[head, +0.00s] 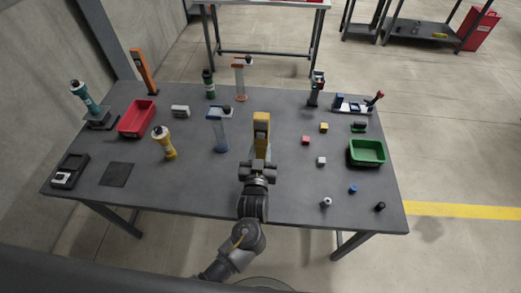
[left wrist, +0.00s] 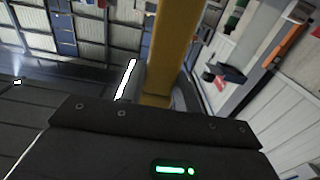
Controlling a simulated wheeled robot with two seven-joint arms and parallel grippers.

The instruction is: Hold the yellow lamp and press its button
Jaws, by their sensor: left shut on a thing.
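The yellow lamp (head: 261,128) stands upright near the middle of the table in the head view, directly beyond my left gripper (head: 259,160). My left gripper is shut on it. In the left wrist view the lamp (left wrist: 172,50) is a long yellow bar rising from behind the dark gripper body, which hides its lower part. I cannot make out the button in either view. My right gripper is not in view.
A blue stand (head: 219,130) and a yellow bottle-like object (head: 164,142) are left of the lamp. Small cubes (head: 305,140) and a green bin (head: 367,160) are to the right. A red bin (head: 137,131) is at the left. The front middle of the table is mostly clear.

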